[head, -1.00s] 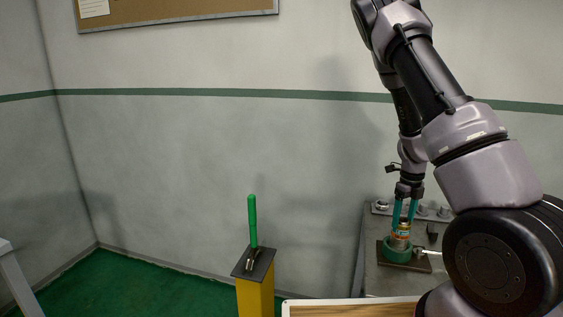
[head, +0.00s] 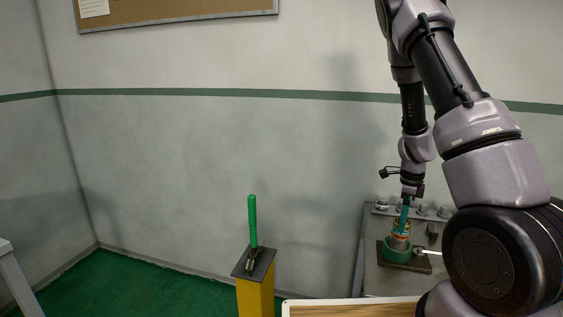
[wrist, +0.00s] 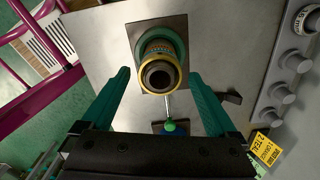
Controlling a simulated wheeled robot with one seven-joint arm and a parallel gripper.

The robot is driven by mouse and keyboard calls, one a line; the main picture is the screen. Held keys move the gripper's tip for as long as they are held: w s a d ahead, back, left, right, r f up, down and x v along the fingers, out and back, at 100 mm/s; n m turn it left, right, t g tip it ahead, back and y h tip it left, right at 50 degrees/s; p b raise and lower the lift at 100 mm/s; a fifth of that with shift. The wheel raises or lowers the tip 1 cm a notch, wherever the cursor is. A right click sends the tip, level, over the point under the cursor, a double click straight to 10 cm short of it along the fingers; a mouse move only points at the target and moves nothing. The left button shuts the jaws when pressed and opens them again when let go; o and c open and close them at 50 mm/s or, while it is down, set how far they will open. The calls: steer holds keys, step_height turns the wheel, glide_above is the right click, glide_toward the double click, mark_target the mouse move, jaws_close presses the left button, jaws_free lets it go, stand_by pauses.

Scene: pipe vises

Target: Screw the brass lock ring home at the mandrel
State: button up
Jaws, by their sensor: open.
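The brass lock ring (wrist: 178,82) shows in the wrist view as a gold band around the dark, hollow end of an upright mandrel (wrist: 150,69). In the head view the brass and orange upper part (head: 402,228) stands above the green vise (head: 397,253). The vise's green collar (wrist: 180,45) also shows behind the ring in the wrist view. My gripper (wrist: 160,74) is open, with one teal finger on each side of the ring and a visible gap at both sides. In the head view my gripper (head: 405,214) points down over the vise, its fingers overlapping.
A row of grey knobs (wrist: 282,92) lines the bench's right side in the wrist view. A black lever (wrist: 231,97) and a green ball (wrist: 169,127) lie near the fingers. A yellow post (head: 255,294) with a green-handled tool (head: 252,222) stands left of the bench.

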steer(key=n, duration=0.5)
steer(key=shift+n, duration=0.4)
steer(key=n, duration=0.5)
steer(key=shift+d, duration=0.1)
steer(key=n, duration=1)
steer(key=c, duration=1.4)
steer(key=m, duration=0.3)
steer(key=shift+m, duration=0.3)
steer(key=shift+c, duration=0.4)
steer(key=m, duration=0.4)
steer(key=shift+m, duration=0.3)
steer(key=m, duration=0.6)
